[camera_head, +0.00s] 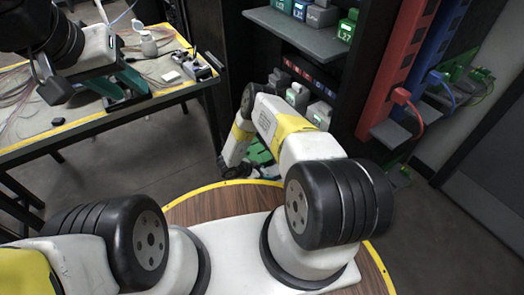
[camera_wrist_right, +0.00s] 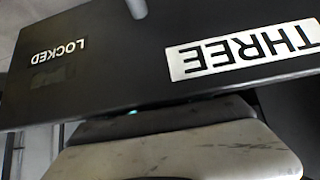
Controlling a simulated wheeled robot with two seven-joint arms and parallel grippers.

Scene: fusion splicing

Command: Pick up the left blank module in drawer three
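A black drawer front (camera_wrist_right: 110,60) fills the upper part of the right wrist view. It carries a white label reading THREE (camera_wrist_right: 243,49) and the word LOCKED (camera_wrist_right: 58,50), both upside down in this view. No blank module can be made out in that drawer. My right gripper (camera_head: 262,155) is low beside the dark cabinet, partly hidden by its own arm; whether its fingers are apart does not show. My left gripper (camera_head: 118,86), with green parts, hangs over the edge of the table at the left and seems to hold nothing; its finger gap is unclear.
A dark cabinet shelf (camera_head: 302,33) holds several modules with green or blue labels; more stand on a lower level. A yellow-edged worktable (camera_head: 60,125) with cables and small tools stands at the left. Red and blue racks (camera_head: 405,60) stand right. Floor between table and cabinet is clear.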

